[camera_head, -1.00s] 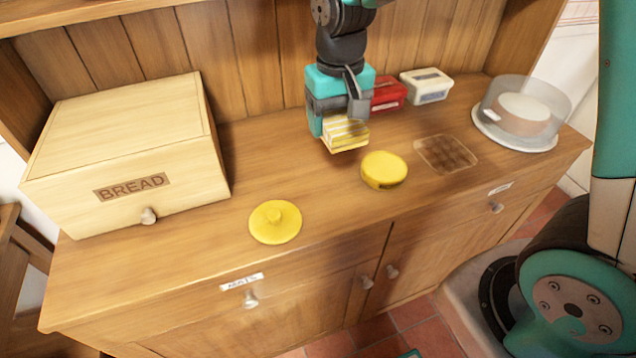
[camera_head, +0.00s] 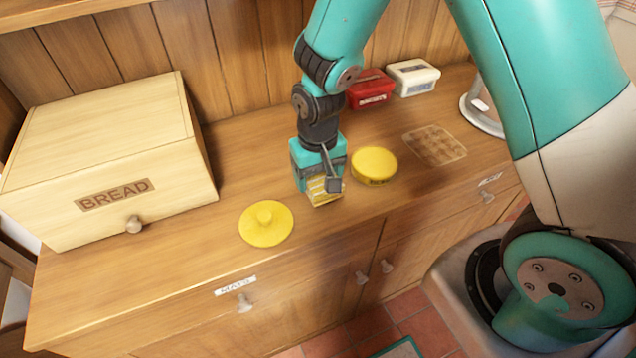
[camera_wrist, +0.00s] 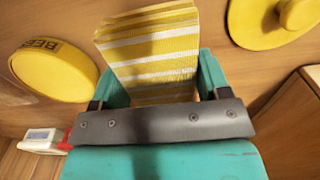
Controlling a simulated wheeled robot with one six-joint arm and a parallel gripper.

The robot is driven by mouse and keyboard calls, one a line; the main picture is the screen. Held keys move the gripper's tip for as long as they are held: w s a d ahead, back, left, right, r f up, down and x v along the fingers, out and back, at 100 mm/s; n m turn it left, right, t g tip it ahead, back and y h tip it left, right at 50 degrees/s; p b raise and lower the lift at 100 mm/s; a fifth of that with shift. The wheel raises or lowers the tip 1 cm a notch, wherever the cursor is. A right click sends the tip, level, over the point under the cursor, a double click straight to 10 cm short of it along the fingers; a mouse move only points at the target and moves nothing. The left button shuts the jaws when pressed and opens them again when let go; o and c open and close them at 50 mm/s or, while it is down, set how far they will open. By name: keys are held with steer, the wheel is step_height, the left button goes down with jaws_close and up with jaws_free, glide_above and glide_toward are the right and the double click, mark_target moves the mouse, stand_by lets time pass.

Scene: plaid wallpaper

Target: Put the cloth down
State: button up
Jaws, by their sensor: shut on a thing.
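The cloth (camera_head: 322,196) is a folded yellow and white striped piece. In the wrist view the cloth (camera_wrist: 152,52) sticks out from between the fingers of my gripper (camera_wrist: 158,92). My gripper (camera_head: 322,184) is shut on it and points down over the wooden counter (camera_head: 225,165), between the flat yellow lid and the round yellow tin. I cannot tell whether the cloth touches the counter. Part of it is hidden behind a finger.
A yellow lid with a knob (camera_head: 266,224) lies left of my gripper. A round yellow tin (camera_head: 374,165) stands just right. A bread box (camera_head: 110,160) stands at left. Red (camera_head: 370,90) and white (camera_head: 412,78) boxes stand behind. A brown grid-patterned mat (camera_head: 435,145) lies at right.

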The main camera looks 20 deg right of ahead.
mark_target(318, 185)
steer(key=shift+f, duration=1.55)
steer(key=shift+f, duration=0.2)
steer(key=o, duration=0.9)
steer(key=shift+r, duration=0.2)
steer(key=r, duration=0.9)
steer(key=s+r+b, duration=0.1)
steer(key=r, duration=0.3)
steer(key=shift+a+r, duration=0.2)
steer(key=shift+a, duration=0.05)
steer(key=s+a+r+n+y, duration=0.2)
steer(key=s+r, duration=0.3)
steer(key=s, duration=0.3)
steer(key=s+a+r+n+y, duration=0.2)
steer(key=s+r+n, duration=0.3)
steer(key=s, duration=0.4)
steer(key=shift+s+r, duration=0.15)
steer(key=shift+r, duration=0.6)
